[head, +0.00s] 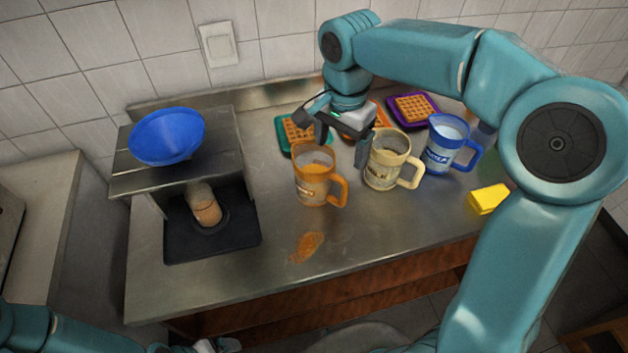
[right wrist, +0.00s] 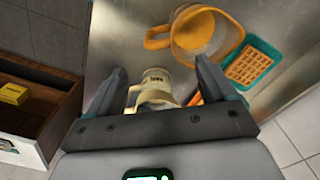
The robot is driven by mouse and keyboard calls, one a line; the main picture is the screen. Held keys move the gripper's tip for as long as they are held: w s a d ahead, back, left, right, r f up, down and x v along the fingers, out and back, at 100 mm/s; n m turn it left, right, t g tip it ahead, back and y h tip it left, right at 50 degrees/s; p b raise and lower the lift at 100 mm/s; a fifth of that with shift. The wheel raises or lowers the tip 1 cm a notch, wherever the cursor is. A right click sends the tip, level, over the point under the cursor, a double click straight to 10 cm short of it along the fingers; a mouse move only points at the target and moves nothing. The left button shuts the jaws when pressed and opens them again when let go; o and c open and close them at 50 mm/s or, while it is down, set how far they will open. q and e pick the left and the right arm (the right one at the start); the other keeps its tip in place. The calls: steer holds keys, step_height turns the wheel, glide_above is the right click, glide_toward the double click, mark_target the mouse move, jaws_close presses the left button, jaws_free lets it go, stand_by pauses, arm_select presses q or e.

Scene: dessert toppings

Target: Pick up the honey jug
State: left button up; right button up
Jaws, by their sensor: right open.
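The orange jug (head: 313,182) with amber contents, which looks like the honey jug, stands upright on the metal counter, its handle to the right in the head view. Its label is too small to read. It also shows at the top of the right wrist view (right wrist: 208,32). My right gripper (head: 342,140) is open and empty, above and behind the jugs, close to the orange jug's rim and the cream jug (head: 383,163). In the right wrist view the cream jug (right wrist: 155,80) shows between the fingers. My left gripper (head: 215,345) barely shows at the bottom edge; its fingers are hidden.
A blue jug (head: 440,150) stands right of the cream one. Waffles on a teal plate (head: 283,140) and a purple plate (head: 413,97) lie behind. A dispenser with a blue bowl (head: 167,135) stands left. A yellow block (head: 488,198) lies right.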

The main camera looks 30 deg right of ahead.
mark_target(340, 178)
steer(key=f, duration=0.6)
steer(key=shift+s+d+f, duration=0.15)
steer(key=shift+s+d, duration=0.2)
steer(key=shift+s, duration=0.05)
steer(key=shift+w+a+f, duration=0.15)
steer(key=shift+a+f, duration=0.05)
steer(key=shift+f, duration=0.05)
steer(key=f, duration=0.2)
steer(key=f+p, duration=0.1)
steer(key=f, duration=0.1)
steer(key=shift+s+f, duration=0.2)
steer(key=shift+f, duration=0.1)
steer(key=shift+w+a+f, duration=0.1)
steer(key=shift+w+f, duration=0.15)
steer(key=shift+f, duration=0.05)
steer(key=shift+s, duration=0.15)
steer(key=shift+c, duration=1.2)
steer(key=c, duration=0.5)
steer(key=shift+r, duration=0.1)
jaws_close()
